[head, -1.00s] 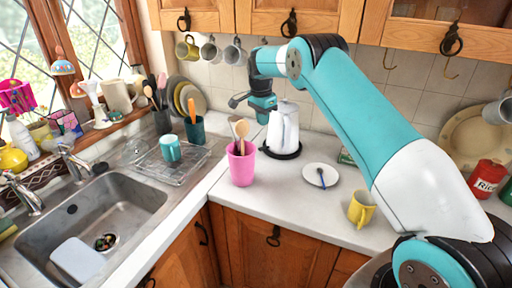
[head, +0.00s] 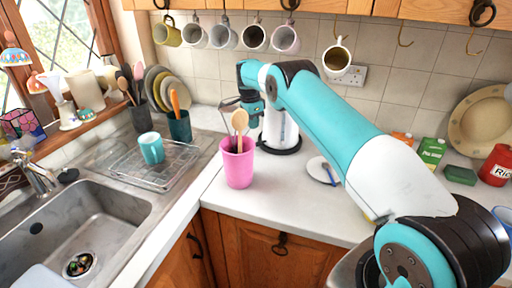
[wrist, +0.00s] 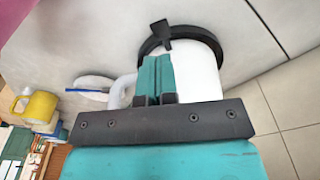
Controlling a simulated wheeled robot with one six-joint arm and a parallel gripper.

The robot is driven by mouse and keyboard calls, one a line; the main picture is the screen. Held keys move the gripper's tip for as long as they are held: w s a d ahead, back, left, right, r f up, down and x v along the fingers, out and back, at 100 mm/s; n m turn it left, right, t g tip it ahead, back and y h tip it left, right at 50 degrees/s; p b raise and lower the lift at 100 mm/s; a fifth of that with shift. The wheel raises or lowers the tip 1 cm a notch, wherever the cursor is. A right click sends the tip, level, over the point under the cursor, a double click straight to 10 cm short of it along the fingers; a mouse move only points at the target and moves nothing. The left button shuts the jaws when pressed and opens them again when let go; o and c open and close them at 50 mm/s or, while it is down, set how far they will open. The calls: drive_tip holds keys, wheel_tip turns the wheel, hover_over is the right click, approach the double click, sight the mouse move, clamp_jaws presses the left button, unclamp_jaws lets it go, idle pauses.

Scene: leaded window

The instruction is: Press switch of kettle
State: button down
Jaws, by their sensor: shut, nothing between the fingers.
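The white kettle (head: 285,130) stands upright on its black round base (head: 280,149) on the worktop near the back wall. My arm hides its top in the head view. In the wrist view the white kettle body (wrist: 205,75) sits in the dark base ring (wrist: 207,34), with a pale handle at its left. A small black lever (wrist: 163,36), which looks like the switch, sticks out by the base. My gripper (head: 254,112) is beside the kettle's upper left. In the wrist view its teal fingers (wrist: 155,68) are together and empty, overlapping the kettle body just short of the lever; contact cannot be told.
A pink utensil pot (head: 238,165) stands in front of the kettle, close to my gripper. A white plate (head: 320,170) lies to the right. Several mugs hang above at the back. A yellow mug (wrist: 40,106) shows in the wrist view. The front worktop is clear.

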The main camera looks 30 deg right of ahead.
sight(256, 144)
idle(0.3)
drive_tip(key=shift+s+d+f+b, duration=0.15)
drive_tip(key=shift+f+b, duration=0.55)
drive_tip(key=shift+f, duration=1)
drive_tip(key=shift+w+d+f+b, duration=0.1)
drive_tip(key=shift+d+f+b, duration=0.15)
drive_tip(key=shift+f+b, duration=0.95)
drive_tip(key=shift+s+f+p, duration=0.1)
drive_tip(key=shift+f+p, duration=0.35)
drive_tip(key=shift+f, duration=0.1)
wheel_tip(256, 144, down, 2)
drive_tip(key=shift+f+b, duration=0.15)
drive_tip(key=shift+b, duration=0.9)
drive_tip(key=shift+r+p, duration=0.4)
drive_tip(key=shift+w+a+r+b, duration=0.15)
drive_tip(key=shift+a+r+b, duration=0.1)
drive_tip(key=shift+a, duration=0.55)
drive_tip(key=shift+w+a+r+b, duration=0.1)
drive_tip(key=shift+a+r, duration=0.1)
drive_tip(key=shift+a, duration=0.55)
